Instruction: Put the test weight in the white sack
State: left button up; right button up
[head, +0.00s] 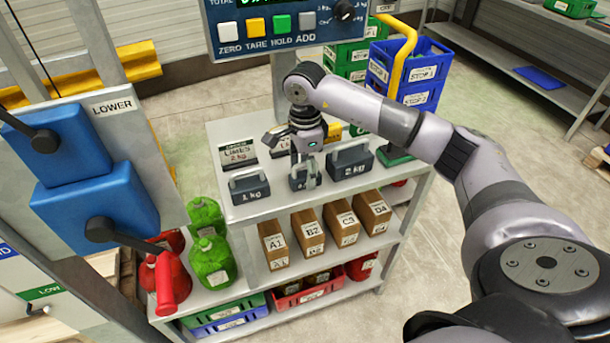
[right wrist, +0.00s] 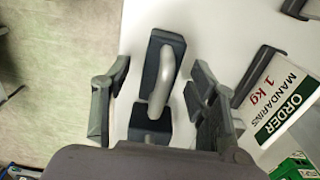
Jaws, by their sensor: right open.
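Three dark grey test weights with pale handles stand on the white top shelf: one marked 1 kg (head: 250,189) at the left, one marked 2 kg (head: 350,163) at the right, and a middle one (head: 298,182) whose label is partly hidden. My right gripper (head: 306,168) points down over the middle weight. In the right wrist view my right gripper (right wrist: 158,100) is open, with its fingers on either side of that weight (right wrist: 152,122) and its handle. My left gripper is not in view. No white sack shows in these frames.
Labelled cartons (head: 308,236) fill the middle shelf. A scale panel (head: 285,28) hangs above. Order cards (head: 238,152) stand behind the weights. Blue crates (head: 408,75) are at the back.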

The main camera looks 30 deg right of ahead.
jog(key=shift+f, duration=0.9)
jog(key=shift+c, duration=0.2)
grip_shut()
jog(key=shift+r, duration=0.1)
